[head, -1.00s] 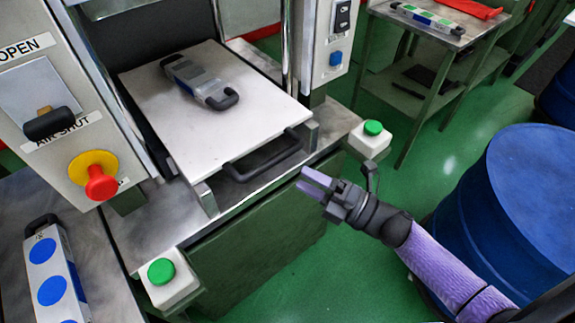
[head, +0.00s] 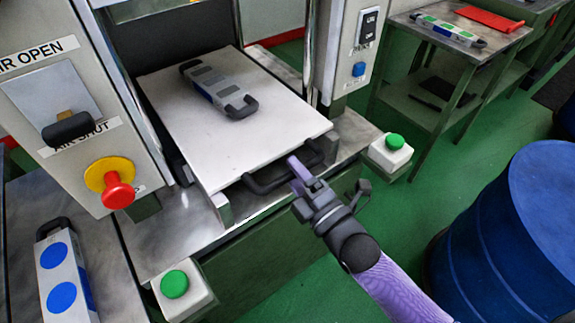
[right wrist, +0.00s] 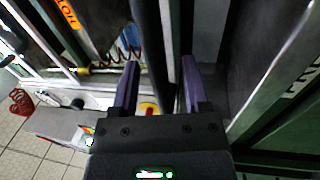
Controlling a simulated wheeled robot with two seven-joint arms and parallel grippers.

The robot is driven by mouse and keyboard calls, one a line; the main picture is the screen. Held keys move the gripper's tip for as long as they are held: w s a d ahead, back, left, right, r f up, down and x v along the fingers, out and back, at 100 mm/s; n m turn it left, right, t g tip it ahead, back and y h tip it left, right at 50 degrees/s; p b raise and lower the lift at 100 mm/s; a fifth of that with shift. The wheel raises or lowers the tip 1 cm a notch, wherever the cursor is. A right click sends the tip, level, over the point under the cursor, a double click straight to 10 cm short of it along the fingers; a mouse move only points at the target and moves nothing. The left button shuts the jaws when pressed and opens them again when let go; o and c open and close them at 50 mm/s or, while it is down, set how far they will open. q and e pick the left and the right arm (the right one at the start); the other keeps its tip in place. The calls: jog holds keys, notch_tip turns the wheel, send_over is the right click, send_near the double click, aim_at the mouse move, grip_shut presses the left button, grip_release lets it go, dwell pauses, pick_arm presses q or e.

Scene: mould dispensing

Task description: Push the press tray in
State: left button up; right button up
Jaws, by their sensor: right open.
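The press tray (head: 230,150) is a flat white plate that sticks out of the press toward me. A dark bar handle (head: 275,183) is on its front edge. A grey mould with black handles (head: 218,88) lies on the tray. My right gripper (head: 299,172) is in front of the tray, close to the right end of the handle. I cannot tell whether it touches the handle. My left gripper is not in view.
A green button box (head: 391,151) stands right of the tray, another (head: 181,290) at front left. The left panel has a red knob (head: 117,192). A blue drum (head: 515,230) stands at right. A second mould (head: 66,275) lies at lower left.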

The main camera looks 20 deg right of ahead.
jog(key=shift+x, duration=1.15)
grip_shut()
dwell(0.5)
